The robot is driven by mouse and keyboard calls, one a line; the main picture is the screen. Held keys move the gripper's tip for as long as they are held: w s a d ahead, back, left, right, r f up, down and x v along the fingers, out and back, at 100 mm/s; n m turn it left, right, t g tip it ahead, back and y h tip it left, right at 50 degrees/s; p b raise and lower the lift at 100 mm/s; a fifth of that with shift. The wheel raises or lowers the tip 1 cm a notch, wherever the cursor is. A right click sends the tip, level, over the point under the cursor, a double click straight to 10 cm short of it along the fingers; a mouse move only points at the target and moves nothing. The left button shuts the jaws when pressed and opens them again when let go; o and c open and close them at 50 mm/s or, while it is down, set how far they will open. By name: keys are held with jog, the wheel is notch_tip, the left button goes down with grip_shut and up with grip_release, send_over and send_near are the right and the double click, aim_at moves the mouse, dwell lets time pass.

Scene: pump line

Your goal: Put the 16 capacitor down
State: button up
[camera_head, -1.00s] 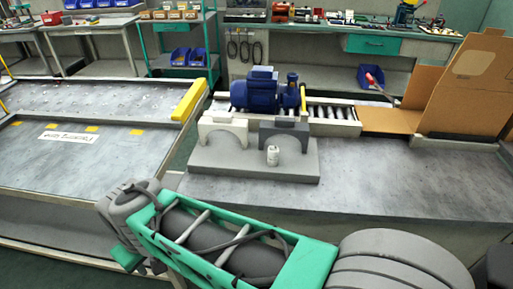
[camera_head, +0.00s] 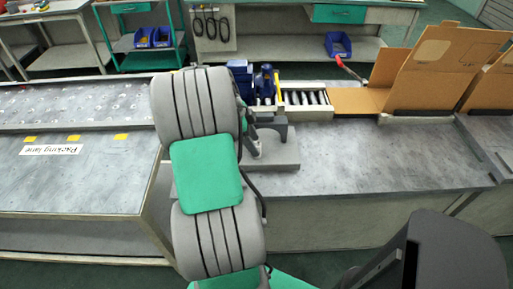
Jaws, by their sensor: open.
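The 16 capacitor cannot be made out now. In the earlier frame a small white cylinder, its mark too small to read, stands at the front of the grey fixture base. My arm now covers most of that fixture base (camera_head: 284,160); its right part and a dark grey saddle block (camera_head: 276,122) still show. A small pale grey shape beside the arm is too small to name. My gripper is hidden behind my arm links, so neither its jaws nor any hold on the capacitor shows.
The blue pump motor (camera_head: 241,78) shows partly behind my arm, by a roller conveyor (camera_head: 305,98). An open cardboard box (camera_head: 430,65) stands at the right. The grey bench top (camera_head: 385,160) is clear. The packing lane table (camera_head: 80,180) is at the left.

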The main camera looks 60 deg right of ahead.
jog(key=x, duration=0.3)
jog(key=shift+f, duration=0.25)
grip_shut()
